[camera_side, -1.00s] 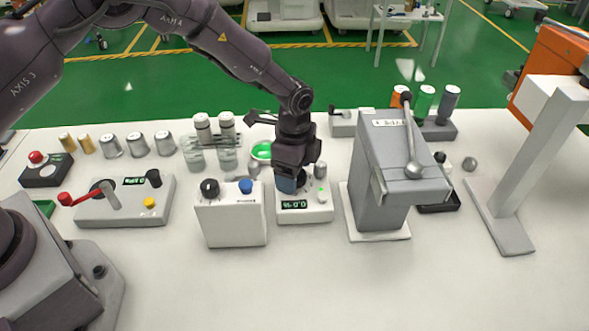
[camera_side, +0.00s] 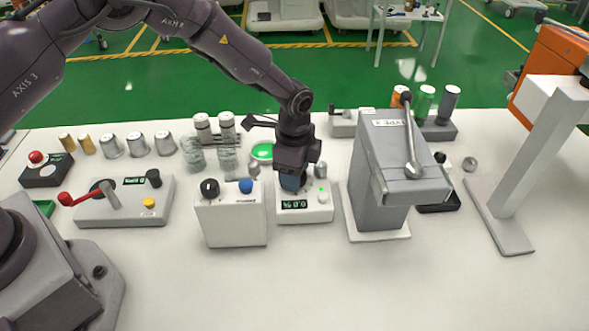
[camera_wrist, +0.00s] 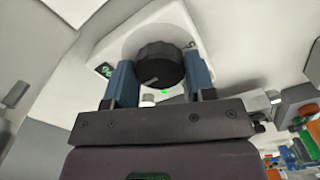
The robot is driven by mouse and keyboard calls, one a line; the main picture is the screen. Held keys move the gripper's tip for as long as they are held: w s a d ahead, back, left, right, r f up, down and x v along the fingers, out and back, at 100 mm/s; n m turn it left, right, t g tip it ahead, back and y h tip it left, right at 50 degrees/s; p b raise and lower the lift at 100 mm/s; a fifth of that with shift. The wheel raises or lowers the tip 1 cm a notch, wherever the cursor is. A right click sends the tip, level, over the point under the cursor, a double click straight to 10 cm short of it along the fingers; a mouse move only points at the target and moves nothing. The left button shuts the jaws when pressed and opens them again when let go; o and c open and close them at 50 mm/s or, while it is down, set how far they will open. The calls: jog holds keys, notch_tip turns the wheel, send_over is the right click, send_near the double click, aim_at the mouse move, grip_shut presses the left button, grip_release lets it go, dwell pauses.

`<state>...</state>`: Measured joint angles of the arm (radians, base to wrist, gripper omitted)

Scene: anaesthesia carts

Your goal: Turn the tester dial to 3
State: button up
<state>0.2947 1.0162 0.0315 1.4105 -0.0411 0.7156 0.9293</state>
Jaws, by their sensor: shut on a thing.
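The tester is a white box (camera_side: 322,212) with a small green display (camera_side: 294,204) that seems to read 0.0 %; it stands mid-table. In the wrist view its round black dial (camera_wrist: 160,64) sits between the two blue fingers of my gripper (camera_wrist: 159,78), which is shut on it. In the side view my gripper (camera_side: 292,183) reaches down to the tester from above and hides the dial. A green light (camera_wrist: 164,92) and a small white knob (camera_wrist: 148,99) show near the dial. I cannot read the dial's scale.
A white box with black and blue knobs (camera_side: 232,222) stands close on the left. A tall grey machine with a lever (camera_side: 385,190) stands close on the right. The front of the table is clear.

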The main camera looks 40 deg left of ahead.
jog(key=n, duration=0.5)
jog(key=shift+n, duration=2.2)
jog(key=o, duration=0.9)
jog(key=shift+r, duration=0.15)
notch_tip(320, 180, up, 13)
jog(key=shift+f, duration=0.1)
